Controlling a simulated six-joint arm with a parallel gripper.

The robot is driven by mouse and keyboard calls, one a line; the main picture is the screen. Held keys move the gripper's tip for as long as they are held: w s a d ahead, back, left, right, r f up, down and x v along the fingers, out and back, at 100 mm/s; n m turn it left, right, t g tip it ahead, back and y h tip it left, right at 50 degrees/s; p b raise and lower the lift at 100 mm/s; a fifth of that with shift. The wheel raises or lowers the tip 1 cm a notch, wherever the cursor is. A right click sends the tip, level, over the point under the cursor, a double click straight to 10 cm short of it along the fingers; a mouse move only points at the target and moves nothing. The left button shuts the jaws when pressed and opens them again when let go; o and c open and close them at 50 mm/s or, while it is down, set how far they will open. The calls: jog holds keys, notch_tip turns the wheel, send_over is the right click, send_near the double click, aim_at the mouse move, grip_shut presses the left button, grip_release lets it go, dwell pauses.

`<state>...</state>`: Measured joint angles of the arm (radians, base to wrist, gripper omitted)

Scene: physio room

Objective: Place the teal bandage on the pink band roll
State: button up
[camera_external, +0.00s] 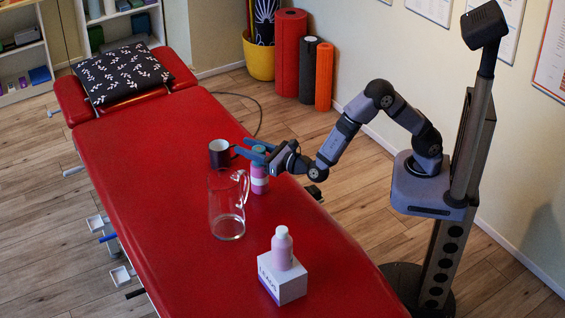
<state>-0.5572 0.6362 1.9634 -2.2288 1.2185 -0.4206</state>
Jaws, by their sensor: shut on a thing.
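My gripper (242,147) has blue fingers and reaches in from the right over the red treatment table. It is shut on the teal bandage (259,151), a small upright cylinder partly hidden by the fingers. The pink band roll (259,185), pink with a pale band around its middle, stands upright on the table directly below the bandage. The bandage appears in line with the roll's top. From this view I cannot tell whether the two touch or a small gap is left.
A dark mug (219,153) stands just left of the fingers. A clear glass jug (227,222) stands close in front of the roll. A pink bottle (282,249) stands on a white box (283,284) nearer the camera. The table (165,215) is clear at left.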

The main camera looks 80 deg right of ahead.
jog(key=shift+f, duration=0.15)
jog(key=o, duration=1.1)
jog(key=shift+c, duration=0.2)
jog(key=shift+r, duration=0.2)
jog(key=v, duration=1.2)
jog(key=shift+b, duration=0.4)
